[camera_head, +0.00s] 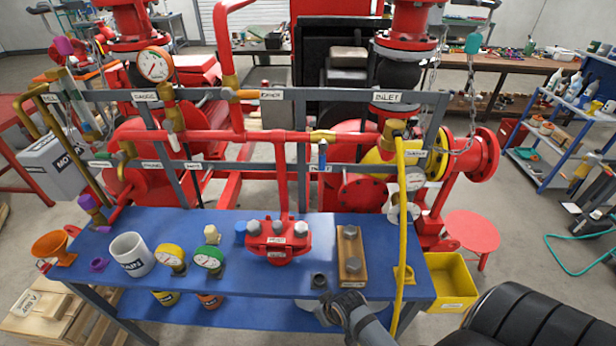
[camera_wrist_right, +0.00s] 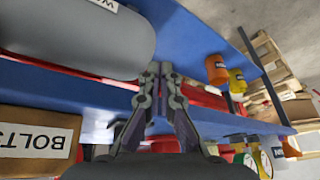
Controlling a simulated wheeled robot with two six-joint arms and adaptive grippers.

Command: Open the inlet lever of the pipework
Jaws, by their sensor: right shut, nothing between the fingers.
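A white INLET label (camera_head: 387,97) sits on the right of the upper grey rail. I cannot tell for certain which lever is the inlet one. My right gripper (camera_head: 332,308) is at the front edge of the blue bench, well below and in front of the pipework. In the wrist view, its fingers (camera_wrist_right: 160,72) are together and empty. My left gripper is out of view.
The blue bench (camera_head: 215,285) holds a white mug (camera_head: 131,254), gauges (camera_head: 209,261), a red fitting (camera_head: 278,242) and a wooden block (camera_head: 351,262). A yellow hose (camera_head: 402,215) hangs at the right, near a yellow bin (camera_head: 452,284). A BOLTS box (camera_wrist_right: 38,137) shows in the wrist view.

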